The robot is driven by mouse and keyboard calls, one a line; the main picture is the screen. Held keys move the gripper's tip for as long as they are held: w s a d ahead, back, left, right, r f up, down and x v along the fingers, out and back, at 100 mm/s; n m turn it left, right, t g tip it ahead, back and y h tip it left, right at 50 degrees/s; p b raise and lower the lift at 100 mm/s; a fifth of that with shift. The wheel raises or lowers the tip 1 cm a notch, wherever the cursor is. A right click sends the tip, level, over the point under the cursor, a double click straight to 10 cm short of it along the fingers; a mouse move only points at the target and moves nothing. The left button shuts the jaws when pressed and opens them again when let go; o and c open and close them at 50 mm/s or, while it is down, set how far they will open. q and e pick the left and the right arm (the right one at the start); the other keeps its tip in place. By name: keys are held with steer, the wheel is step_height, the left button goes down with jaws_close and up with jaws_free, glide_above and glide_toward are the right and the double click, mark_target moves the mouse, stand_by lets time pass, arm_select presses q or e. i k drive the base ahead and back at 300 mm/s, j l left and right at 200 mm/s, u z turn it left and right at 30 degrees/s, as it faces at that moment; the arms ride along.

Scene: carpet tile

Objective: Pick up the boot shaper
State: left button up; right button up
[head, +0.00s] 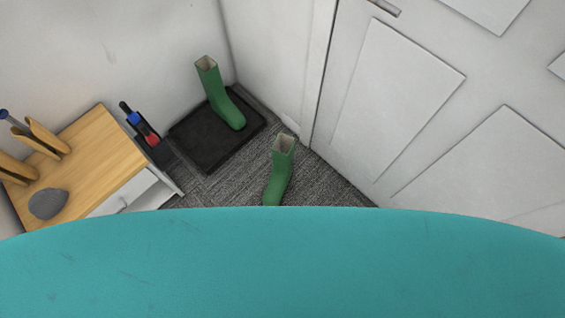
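I cannot tell for sure which thing is the boot shaper. Two wooden pieces stand at the left on a wooden-topped cabinet (100,155); the farther wooden piece (42,136) has a dark rod with a bluish tip beside it, and the nearer wooden piece (14,168) is cut off by the picture's left edge. One green boot (216,92) stands upright on a black tray (190,150) in the corner. Another green boot (281,170) stands on the carpet, its lower end partly hidden. Neither of my grippers is in view.
A grey stone-like lump (48,204) lies on the cabinet top. A dark narrow holder with blue and red items (141,124) is between cabinet and tray. A white panelled door (400,95) is at the right. Some grey carpet (325,180) is clear.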

mark_target(38, 137)
steer(key=u, duration=1.9)
